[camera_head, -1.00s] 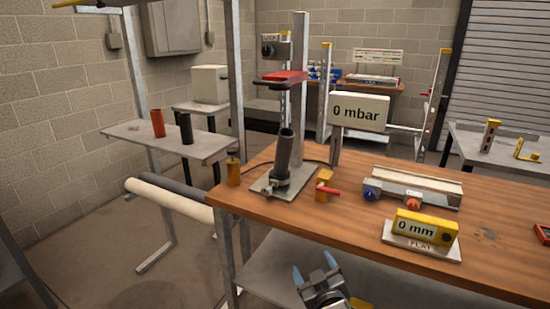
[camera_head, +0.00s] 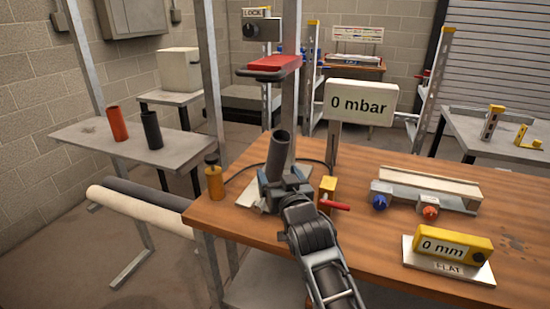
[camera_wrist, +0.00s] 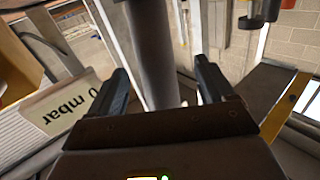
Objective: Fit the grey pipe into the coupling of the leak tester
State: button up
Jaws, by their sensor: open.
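The dark grey pipe (camera_head: 278,152) stands a little tilted at the leak tester, its top below the red clamp (camera_head: 270,68) on the metal column (camera_head: 290,110). The coupling at its foot is hidden behind my gripper, so I cannot tell how the pipe sits in it. My gripper (camera_head: 276,187) is open at the pipe's lower part. In the wrist view, the open fingers of my gripper (camera_wrist: 160,80) are on either side of the pipe (camera_wrist: 152,45), with gaps visible. The tester's sign (camera_head: 362,108) reads 0 mbar.
A yellow valve with a red handle (camera_head: 328,190) stands close right of my gripper. A brass-coloured bottle (camera_head: 214,180) is to the left. A rail fixture (camera_head: 430,187) and a yellow 0 mm gauge (camera_head: 452,244) lie on the right. Orange (camera_head: 118,124) and black (camera_head: 152,130) tubes stand on a side shelf.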

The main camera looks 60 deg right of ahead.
aim_at(278, 169)
jog(key=x, duration=0.3)
jog(key=shift+d+p, duration=0.3)
jog(key=shift+p, duration=0.1)
jog(key=shift+f+x, duration=0.1)
jog(key=shift+x, duration=0.9)
jog(key=shift+f+x, duration=0.15)
jog(key=shift+x, duration=0.8)
jog(key=shift+s, duration=0.1)
jog(key=c, duration=1.2)
jog(key=shift+r, duration=0.1)
